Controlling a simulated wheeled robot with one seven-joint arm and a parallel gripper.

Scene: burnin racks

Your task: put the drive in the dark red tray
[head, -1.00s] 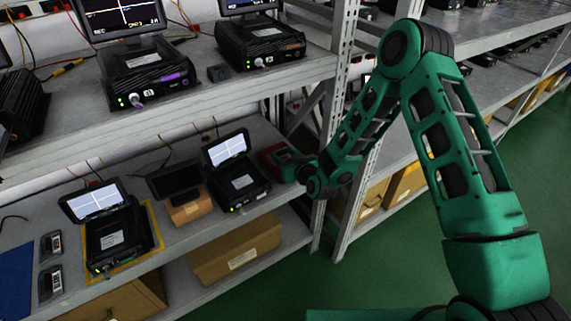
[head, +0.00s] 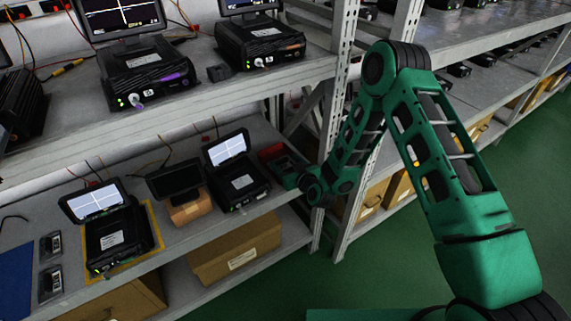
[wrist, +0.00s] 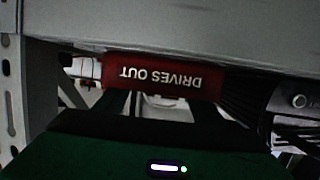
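The dark red tray (head: 270,152) is at the right end of the lower shelf in the head view, partly hidden by my gripper (head: 287,168). In the wrist view its red front (wrist: 165,78) carries the words DRIVES OUT, upside down. My gripper (wrist: 160,112) is just in front of or over the tray, its dark fingers partly in shadow. A pale shape (wrist: 163,103) shows between them; I cannot tell whether it is a drive or whether the fingers grip it. Two small drive-like units (head: 50,245) lie at the left of the lower shelf.
A black tester with a lit screen (head: 240,183) stands just left of the tray. Another lit tester (head: 112,235) sits on a yellow-edged mat, near a blue mat (head: 15,280). The upper shelf (head: 200,95) hangs above the tray, and a rack post (head: 335,120) stands to the right.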

